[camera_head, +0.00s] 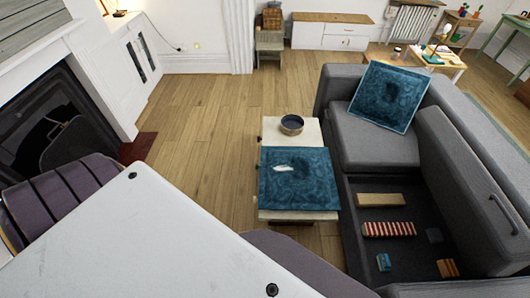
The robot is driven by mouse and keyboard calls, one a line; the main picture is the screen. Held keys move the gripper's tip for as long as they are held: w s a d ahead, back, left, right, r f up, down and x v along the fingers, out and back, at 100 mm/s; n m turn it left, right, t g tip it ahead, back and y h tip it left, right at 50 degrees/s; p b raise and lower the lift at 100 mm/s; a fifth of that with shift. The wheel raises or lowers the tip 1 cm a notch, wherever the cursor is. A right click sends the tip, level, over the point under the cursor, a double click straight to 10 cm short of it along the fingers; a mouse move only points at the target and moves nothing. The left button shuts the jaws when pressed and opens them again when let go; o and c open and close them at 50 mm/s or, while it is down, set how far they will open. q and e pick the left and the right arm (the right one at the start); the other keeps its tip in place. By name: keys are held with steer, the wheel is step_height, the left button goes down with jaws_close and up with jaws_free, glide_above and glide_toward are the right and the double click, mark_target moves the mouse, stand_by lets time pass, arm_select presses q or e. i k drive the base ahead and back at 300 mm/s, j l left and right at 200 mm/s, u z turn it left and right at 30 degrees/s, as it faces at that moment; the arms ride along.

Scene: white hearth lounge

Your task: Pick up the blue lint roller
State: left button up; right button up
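I cannot make out a blue lint roller for certain. A small blue item (383,262) lies in the open storage well of the grey sofa (375,145), near its front left corner. A smaller blue-grey item (434,235) lies further right in the same well. Both are too small to name surely. A pale, elongated spot (283,168) shows on the blue cushion (300,190) on the low table (272,132); I cannot tell if it is an object. Neither of my grippers is in view.
The well also holds a beige block (381,200), a red-striped roll (388,229) and an orange item (447,268). A dark bowl (291,124) stands on the low table. A purple chair (65,200) is at left. Wooden floor (215,130) lies clear left of the table.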

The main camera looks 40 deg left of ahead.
mark_target(383, 263)
steer(key=u, duration=0.4)
steer(key=z, duration=1.35)
